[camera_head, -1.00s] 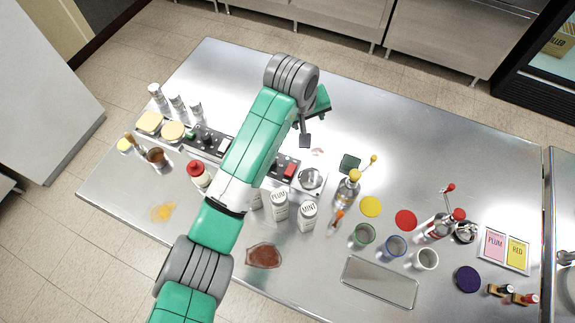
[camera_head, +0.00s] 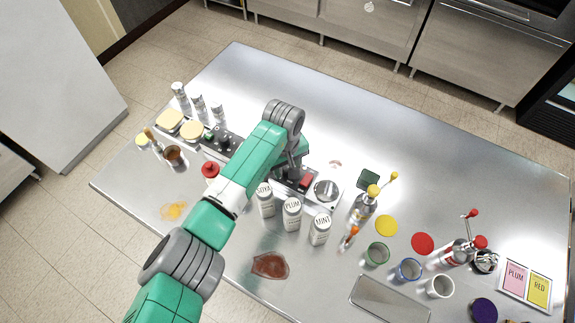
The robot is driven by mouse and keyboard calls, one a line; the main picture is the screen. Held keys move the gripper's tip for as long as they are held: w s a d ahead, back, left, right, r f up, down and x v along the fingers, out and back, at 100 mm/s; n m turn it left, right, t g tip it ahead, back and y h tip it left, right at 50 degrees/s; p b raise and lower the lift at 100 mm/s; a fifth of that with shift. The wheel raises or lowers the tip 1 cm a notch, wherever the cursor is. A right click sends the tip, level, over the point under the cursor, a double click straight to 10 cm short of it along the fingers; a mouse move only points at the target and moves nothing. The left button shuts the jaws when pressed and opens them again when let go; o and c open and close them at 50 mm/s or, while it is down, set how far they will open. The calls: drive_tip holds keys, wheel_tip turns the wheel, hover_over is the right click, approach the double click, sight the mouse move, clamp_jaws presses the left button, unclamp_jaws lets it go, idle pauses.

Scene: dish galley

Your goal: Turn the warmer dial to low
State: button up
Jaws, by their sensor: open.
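Low appliances with dark control panels stand in a row along the left half of the steel counter. The right panel (camera_head: 301,183) has a red part and sits beside a round metal plate (camera_head: 326,190). I cannot tell which of these is the warmer, and no dial setting is readable. My gripper (camera_head: 290,172) is open, pointing down at the left part of the right panel. My arm partly hides it and the panels between; contact cannot be told.
Bottles labelled SOYA (camera_head: 265,200), PLUM (camera_head: 292,214) and MINT (camera_head: 320,229) stand close in front of the right panel. A yellow-topped dispenser (camera_head: 365,203) stands to the right.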

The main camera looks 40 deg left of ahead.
drive_tip(key=c, duration=1)
drive_tip(key=shift+r, duration=0.1)
drive_tip(key=m+p, duration=0.2)
drive_tip(key=shift+m, duration=0.4)
drive_tip(key=m, duration=0.3)
drive_tip(key=shift+m, duration=0.3)
drive_tip(key=m, duration=0.4)
drive_tip(key=shift+w, duration=0.1)
drive_tip(key=shift+m+g, duration=0.3)
drive_tip(key=shift+m, duration=1.4)
